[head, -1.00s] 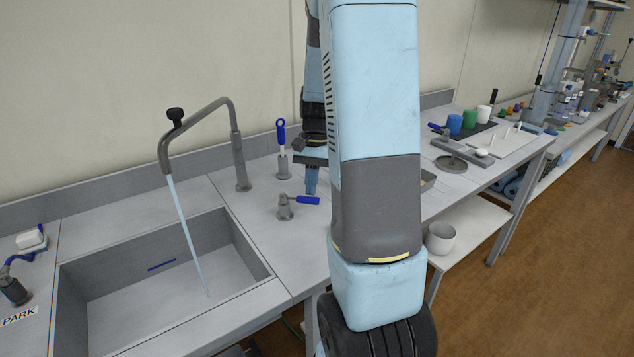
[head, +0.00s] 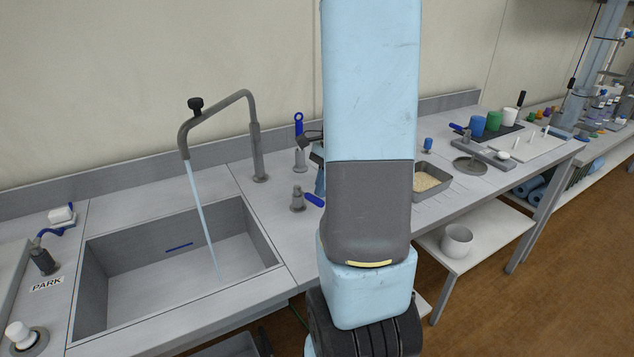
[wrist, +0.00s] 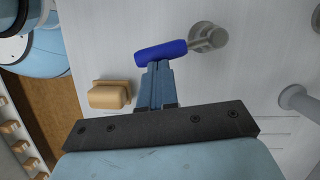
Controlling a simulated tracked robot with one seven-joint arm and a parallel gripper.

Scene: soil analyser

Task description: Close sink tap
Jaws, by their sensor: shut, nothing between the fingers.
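The sink tap (head: 254,140) is a grey bent spout with a black knob, and water (head: 203,220) runs from it into the sink (head: 92,290). Its blue lever (head: 314,200) sticks out from a short grey post (head: 297,202) to the right of the sink. In the wrist view the blue lever (wrist: 160,52) lies just beyond my gripper (wrist: 157,66), with the post (wrist: 208,38) at its right end. My fingers are shut and empty, with their tips at or touching the lever's side. In the head view my arm hides most of the gripper.
A grey holder with a blue-handled tool (head: 299,150) stands behind the lever. A tray of grains (head: 430,180) sits right of my arm. A tan block (wrist: 110,95) lies left of my fingers in the wrist view. A white pot (head: 456,240) stands on the lower shelf.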

